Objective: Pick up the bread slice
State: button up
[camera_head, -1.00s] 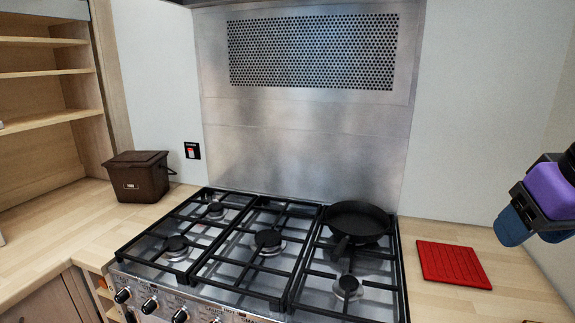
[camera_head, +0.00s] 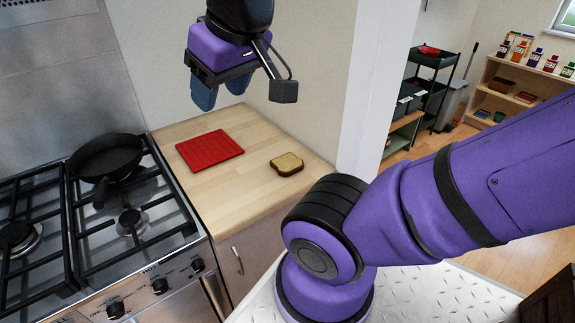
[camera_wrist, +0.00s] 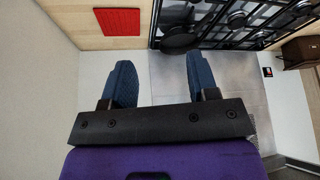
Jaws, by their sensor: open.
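The bread slice (camera_head: 286,164) lies flat on the wooden counter (camera_head: 232,190), toward its right edge in the head view. It has a pale face and a brown crust. My gripper (camera_head: 221,92) is above the back of the counter, up and left of the bread and well apart from it. In the wrist view, my gripper's two blue fingers (camera_wrist: 157,85) stand apart with nothing between them. I cannot make out the bread in the wrist view.
A red mat (camera_head: 210,149) lies left of the bread; it also shows in the wrist view (camera_wrist: 118,22). A black pan (camera_head: 104,157) sits on the cooker (camera_head: 140,258) at left. A wall stands behind the counter. Shelves (camera_head: 515,88) stand far right.

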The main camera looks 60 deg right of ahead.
aim_at(288, 164)
jog(key=k+j+z, duration=0.1)
jog(key=z, duration=0.25)
jog(key=k+j+z, duration=0.1)
jog(key=z, duration=0.2)
